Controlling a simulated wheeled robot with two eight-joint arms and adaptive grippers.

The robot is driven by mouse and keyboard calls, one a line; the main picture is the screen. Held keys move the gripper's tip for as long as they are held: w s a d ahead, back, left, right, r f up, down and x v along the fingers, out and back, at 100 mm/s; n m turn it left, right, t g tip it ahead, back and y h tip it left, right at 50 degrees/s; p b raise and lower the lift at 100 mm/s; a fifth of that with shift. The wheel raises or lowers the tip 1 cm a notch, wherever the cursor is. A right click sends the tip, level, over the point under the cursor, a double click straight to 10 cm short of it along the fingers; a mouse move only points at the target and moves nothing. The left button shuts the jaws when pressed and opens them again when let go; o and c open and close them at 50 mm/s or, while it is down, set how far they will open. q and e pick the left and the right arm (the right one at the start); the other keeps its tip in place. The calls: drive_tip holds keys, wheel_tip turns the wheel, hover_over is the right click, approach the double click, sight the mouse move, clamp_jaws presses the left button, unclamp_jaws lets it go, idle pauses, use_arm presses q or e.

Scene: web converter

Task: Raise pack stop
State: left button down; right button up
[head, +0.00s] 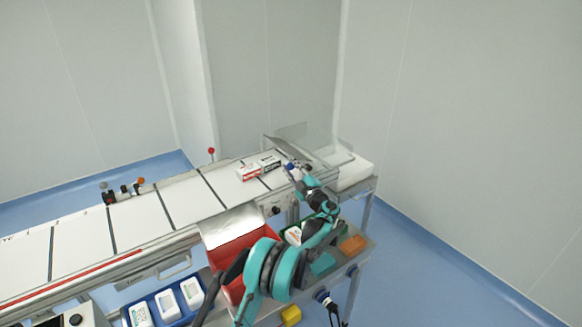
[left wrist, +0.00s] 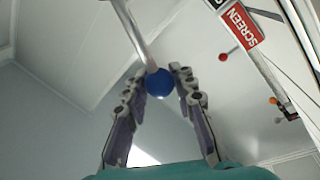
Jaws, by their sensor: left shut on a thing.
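My left gripper (head: 291,168) is at the right end of the conveyor, at the near side of the clear guard. In the left wrist view, its two fingers (left wrist: 160,85) are shut on a round blue knob (left wrist: 159,83). The knob is on the end of a pale metal rod (left wrist: 134,33), which looks like the handle of the pack stop. The stop itself I cannot make out clearly. A red-and-white carton (head: 248,173) and a dark-and-white carton (head: 270,163) lie on the belt just left of the gripper. My right gripper is not in view.
The conveyor belt (head: 139,214) has dark cross bars. A clear guard (head: 292,132) and a white tray (head: 352,171) stand at its right end. A red bin (head: 228,248) and a blue tray (head: 152,294) are in front. Floor at the right is clear.

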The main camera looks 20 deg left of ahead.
use_arm(q)
drive_tip(key=shift+s+a+f+n+g+y+b, duration=0.15)
drive_tip(key=shift+f+n+y+b, duration=0.1)
drive_tip(key=shift+f+n, duration=0.4)
drive_tip(key=shift+s+a+f+n+g+y+b, duration=0.1)
drive_tip(key=shift+s+f+n+g+y+b, duration=0.2)
drive_tip(key=shift+n, duration=0.55)
drive_tip(key=shift+w+f, duration=0.1)
drive_tip(key=shift+w, duration=0.05)
drive_tip(key=c, duration=1.2)
unclamp_jaws()
drive_tip(key=v, duration=1.2)
drive_tip(key=shift+a, duration=0.1)
